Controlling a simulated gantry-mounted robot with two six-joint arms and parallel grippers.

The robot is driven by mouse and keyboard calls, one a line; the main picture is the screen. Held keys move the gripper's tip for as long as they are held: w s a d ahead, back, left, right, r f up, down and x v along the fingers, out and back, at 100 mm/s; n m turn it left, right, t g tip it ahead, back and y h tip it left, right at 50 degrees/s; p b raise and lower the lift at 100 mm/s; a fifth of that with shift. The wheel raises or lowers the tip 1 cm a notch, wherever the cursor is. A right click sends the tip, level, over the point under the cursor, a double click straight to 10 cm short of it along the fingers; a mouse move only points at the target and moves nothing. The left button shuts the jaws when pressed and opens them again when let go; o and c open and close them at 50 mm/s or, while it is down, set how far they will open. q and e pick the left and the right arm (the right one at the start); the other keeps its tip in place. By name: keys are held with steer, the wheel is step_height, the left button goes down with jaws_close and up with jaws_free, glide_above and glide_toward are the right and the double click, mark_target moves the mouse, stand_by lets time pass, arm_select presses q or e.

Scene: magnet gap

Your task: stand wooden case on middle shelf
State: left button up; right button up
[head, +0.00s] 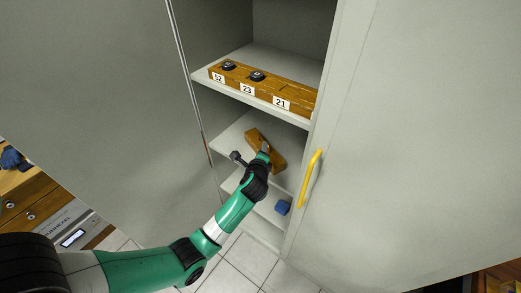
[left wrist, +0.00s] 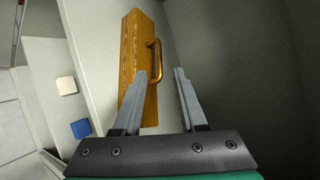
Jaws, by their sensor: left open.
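The wooden case (head: 279,160) is on the middle shelf (head: 229,136) of the cabinet, set at an angle, with my left gripper (head: 265,149) in front of it. In the left wrist view the case (left wrist: 130,62) shows its wood-grained side and a curved brass-coloured handle (left wrist: 156,62). There my left gripper (left wrist: 164,76) is open, with nothing between its fingers. Its left finger overlaps the case's lower part in the picture, close to the handle; I cannot tell whether they touch. My right gripper is not in view.
Cabinet doors with a yellow handle (head: 312,178) flank the opening.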

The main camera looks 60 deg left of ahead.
arm_select(q)
steer(key=p+v, duration=0.3)
steer(key=v, duration=0.2)
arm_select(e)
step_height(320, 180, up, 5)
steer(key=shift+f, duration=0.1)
arm_select(q)
steer(key=shift+r, duration=0.1)
